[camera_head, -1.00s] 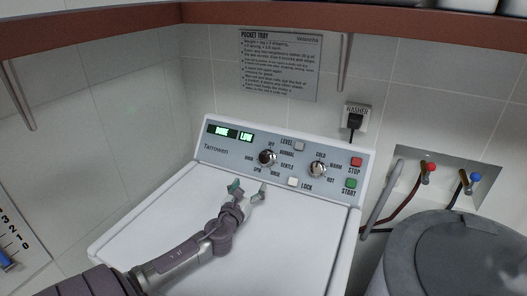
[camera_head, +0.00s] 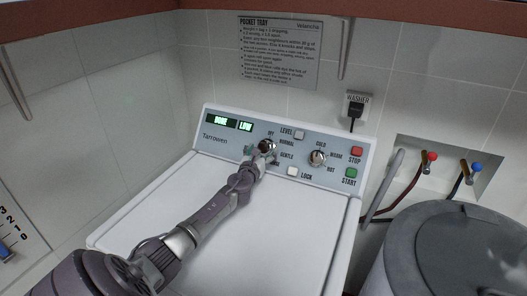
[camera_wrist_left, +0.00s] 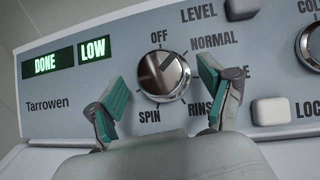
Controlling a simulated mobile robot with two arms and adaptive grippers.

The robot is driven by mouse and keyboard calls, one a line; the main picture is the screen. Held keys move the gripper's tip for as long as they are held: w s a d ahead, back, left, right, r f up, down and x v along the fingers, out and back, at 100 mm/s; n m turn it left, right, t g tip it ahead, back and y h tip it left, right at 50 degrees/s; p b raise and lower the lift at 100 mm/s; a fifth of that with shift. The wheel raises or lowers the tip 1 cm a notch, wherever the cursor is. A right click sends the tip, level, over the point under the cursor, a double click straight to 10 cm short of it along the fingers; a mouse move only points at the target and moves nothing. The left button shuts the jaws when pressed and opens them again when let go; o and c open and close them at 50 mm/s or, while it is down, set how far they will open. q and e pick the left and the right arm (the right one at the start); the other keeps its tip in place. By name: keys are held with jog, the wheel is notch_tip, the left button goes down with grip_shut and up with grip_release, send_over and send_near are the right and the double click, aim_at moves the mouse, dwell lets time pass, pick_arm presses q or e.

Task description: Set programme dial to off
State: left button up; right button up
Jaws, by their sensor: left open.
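The programme dial (camera_wrist_left: 164,78) is a round silver knob on the washer's control panel, with OFF above it, NORMAL at upper right, RINSE at lower right and SPIN below. A dark mark on its face seems to point up and right, between OFF and NORMAL. In the head view the dial (camera_head: 266,146) is partly covered by my gripper. My left gripper (camera_wrist_left: 160,86) is open, its green-padded fingers on either side of the dial with gaps visible. It also shows at the panel in the head view (camera_head: 262,153). My right gripper is not in view.
The display (camera_head: 230,123) reads DONE and LOW.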

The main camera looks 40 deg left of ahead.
pick_arm(q)
jog(key=shift+w+a, duration=0.15)
jog(key=shift+w, duration=0.25)
jog(key=shift+c, duration=1.3)
jog(key=c, duration=0.9)
jog(key=shift+n, duration=0.3)
